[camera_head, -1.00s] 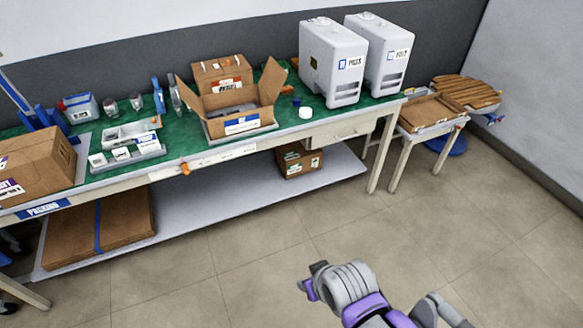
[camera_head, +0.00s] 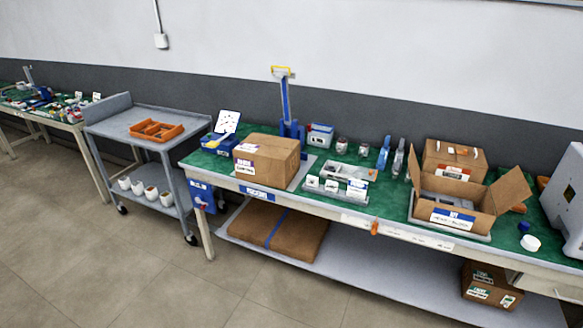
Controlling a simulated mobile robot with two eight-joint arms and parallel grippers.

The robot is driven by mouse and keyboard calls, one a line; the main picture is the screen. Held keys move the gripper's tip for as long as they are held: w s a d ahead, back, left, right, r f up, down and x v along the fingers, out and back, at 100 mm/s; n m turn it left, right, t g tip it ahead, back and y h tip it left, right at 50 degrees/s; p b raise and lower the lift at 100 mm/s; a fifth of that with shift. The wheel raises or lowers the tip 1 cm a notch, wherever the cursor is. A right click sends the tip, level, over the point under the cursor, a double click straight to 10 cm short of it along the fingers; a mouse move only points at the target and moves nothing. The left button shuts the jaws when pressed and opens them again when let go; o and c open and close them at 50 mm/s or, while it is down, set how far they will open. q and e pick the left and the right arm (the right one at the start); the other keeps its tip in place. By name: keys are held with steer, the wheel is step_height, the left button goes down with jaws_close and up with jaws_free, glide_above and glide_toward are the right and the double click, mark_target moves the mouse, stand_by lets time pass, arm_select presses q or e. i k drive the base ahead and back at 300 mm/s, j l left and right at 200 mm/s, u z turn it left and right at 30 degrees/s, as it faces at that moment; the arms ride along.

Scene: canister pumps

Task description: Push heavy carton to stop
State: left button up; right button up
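A closed brown carton (camera_head: 278,160) stands on the left part of the green-topped packing bench (camera_head: 385,150). It has a white and purple label, too small to read, and stands near the bench's front edge. An open brown carton (camera_head: 489,203) with raised flaps stands farther right on a grey plate. A smaller closed carton (camera_head: 440,156) is behind it. I cannot tell for sure which carton is the heavy one, and no stop is clearly identifiable. Neither of my grippers is in view.
A grey cart (camera_head: 143,121) with an orange tray (camera_head: 157,130) stands left of the bench. A grey tray of small white parts (camera_head: 335,188) lies right of the closed carton. A flat carton (camera_head: 278,229) lies on the lower shelf. The floor (camera_head: 130,260) in front is clear.

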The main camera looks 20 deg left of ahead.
mark_target(268, 160)
steer(key=i+u, duration=0.1)
steer(key=u, duration=0.4)
steer(key=i+u, duration=0.25)
steer(key=i, duration=0.15)
steer(key=i+l+u, duration=0.25)
steer(key=i, duration=0.2)
steer(key=i+l+u, duration=0.1)
steer(key=i+u, duration=0.15)
steer(key=i, duration=0.15)
steer(key=i+l, duration=0.4)
steer(key=i, duration=0.25)
